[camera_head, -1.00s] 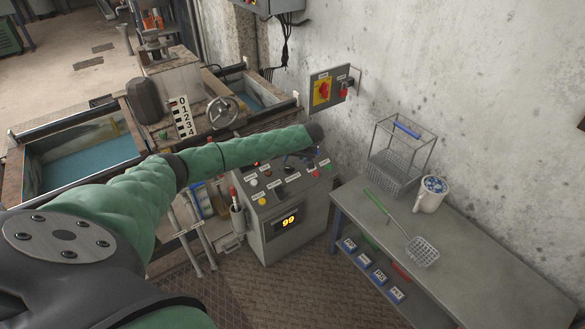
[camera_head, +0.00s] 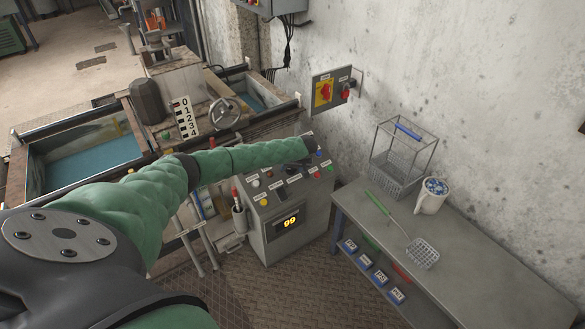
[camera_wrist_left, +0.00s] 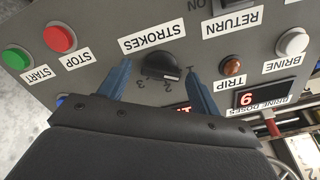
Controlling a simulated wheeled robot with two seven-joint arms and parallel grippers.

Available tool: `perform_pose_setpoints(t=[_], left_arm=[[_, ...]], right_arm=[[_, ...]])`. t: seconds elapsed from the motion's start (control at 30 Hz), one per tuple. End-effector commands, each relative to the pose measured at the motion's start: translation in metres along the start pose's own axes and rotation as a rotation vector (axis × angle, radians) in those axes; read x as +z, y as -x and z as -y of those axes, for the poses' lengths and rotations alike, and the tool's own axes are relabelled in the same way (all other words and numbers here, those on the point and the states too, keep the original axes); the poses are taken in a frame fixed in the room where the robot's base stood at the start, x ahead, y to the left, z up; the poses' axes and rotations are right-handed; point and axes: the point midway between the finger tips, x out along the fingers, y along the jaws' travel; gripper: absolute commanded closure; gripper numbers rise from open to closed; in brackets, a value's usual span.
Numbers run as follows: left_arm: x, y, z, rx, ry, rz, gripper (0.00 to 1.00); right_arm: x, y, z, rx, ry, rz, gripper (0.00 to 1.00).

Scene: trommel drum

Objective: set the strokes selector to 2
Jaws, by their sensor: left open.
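The strokes selector (camera_wrist_left: 160,66) is a black knob on the grey panel, under the STROKES label (camera_wrist_left: 152,37), which appears upside down in the left wrist view. Digits 1, 2 and 3 show around the knob; I cannot tell clearly which one it points at. My left gripper (camera_wrist_left: 160,72) is open, its two blue fingers on either side of the knob, reaching toward the panel. I cannot tell whether they touch it. In the head view my arm reaches over the control box (camera_head: 285,222), and the knob is not clearly visible there. My right gripper is not in view.
Close to the knob are the red stop button (camera_wrist_left: 60,38), green start button (camera_wrist_left: 15,58), brown trip button (camera_wrist_left: 232,66) and white brine button (camera_wrist_left: 292,42). A bench (camera_head: 470,265) with a wire basket (camera_head: 400,165) and mug (camera_head: 432,197) stands right of the box.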

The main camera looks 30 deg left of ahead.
Motion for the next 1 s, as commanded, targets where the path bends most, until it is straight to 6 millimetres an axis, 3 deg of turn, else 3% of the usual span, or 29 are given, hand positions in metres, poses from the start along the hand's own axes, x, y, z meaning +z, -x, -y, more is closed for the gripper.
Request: perform_pose_setpoints(t=[0.07,0.2,0.3,0.57,0.93,1.0], left_arm=[[0.0,0.0,0.0,0.0,0.0,0.0,0.38],[0.0,0.0,0.0,0.0,0.0,0.0,0.66],[0.0,0.0,0.0,0.0,0.0,0.0,0.81],[0.0,0.001,0.0,-0.001,-0.021,0.001,0.81],[0.001,0.001,0.0,-0.007,-0.149,0.002,0.81],[0.001,0.001,0.0,-0.008,-0.182,0.003,0.81]], right_arm=[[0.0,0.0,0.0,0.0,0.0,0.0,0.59],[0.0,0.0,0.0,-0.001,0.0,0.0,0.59],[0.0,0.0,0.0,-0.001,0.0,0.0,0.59],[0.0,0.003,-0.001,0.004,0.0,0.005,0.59],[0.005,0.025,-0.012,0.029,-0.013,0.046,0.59],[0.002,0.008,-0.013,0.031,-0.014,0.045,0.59]])
